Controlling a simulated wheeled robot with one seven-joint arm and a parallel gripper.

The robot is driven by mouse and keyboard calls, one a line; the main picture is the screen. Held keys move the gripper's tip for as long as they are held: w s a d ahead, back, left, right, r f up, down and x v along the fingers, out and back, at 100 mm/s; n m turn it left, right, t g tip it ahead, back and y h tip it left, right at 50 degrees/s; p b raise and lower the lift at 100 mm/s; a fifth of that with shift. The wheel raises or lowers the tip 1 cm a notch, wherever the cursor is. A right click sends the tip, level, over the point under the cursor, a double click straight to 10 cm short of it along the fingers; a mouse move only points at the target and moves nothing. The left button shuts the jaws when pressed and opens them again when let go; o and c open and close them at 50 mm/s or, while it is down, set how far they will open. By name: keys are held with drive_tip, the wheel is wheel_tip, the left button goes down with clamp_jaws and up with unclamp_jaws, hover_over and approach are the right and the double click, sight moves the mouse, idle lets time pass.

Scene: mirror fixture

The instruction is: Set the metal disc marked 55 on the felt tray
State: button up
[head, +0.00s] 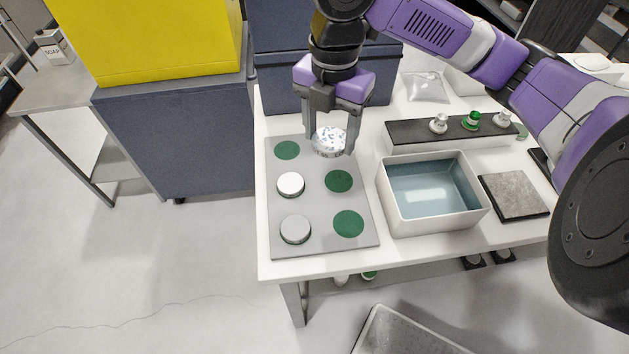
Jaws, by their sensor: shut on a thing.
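My gripper (330,145) points down above the back of the grey board. It is shut on a round metal disc (330,139) with a bright, mottled top. Marks show on the disc's rim, but I cannot read a number. Two other pale metal discs, one (291,184) in the middle row and one (296,229) in the front row, sit on the left side of the grey board (318,248). Their markings are not readable. A square grey tray with a felt-like surface and dark edge (513,194) lies empty at the right of the table.
Bare green spots (287,150) show on the board. A white-walled box with a blue-grey inside (386,204) stands between board and square tray. Behind it, a dark rack (410,134) holds small knobbed pieces. A clear bag (425,87) lies farther back.

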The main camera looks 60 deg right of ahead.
sight(331, 203)
drive_tip(key=shift+s+d+r+n, duration=0.1)
drive_tip(key=shift+s+d+n, duration=0.1)
drive_tip(key=shift+s+n, duration=0.15)
drive_tip(key=shift+s+f, duration=0.15)
drive_tip(key=shift+f, duration=0.1)
wheel_tip(331, 203, down, 19)
drive_tip(key=shift+f, duration=0.2)
drive_tip(key=shift+f+b, duration=0.1)
drive_tip(key=shift+b, duration=0.25)
drive_tip(key=o, duration=0.8)
drive_tip(key=shift+f, duration=0.1)
drive_tip(key=o, duration=0.5)
drive_tip(key=shift+c, duration=0.2)
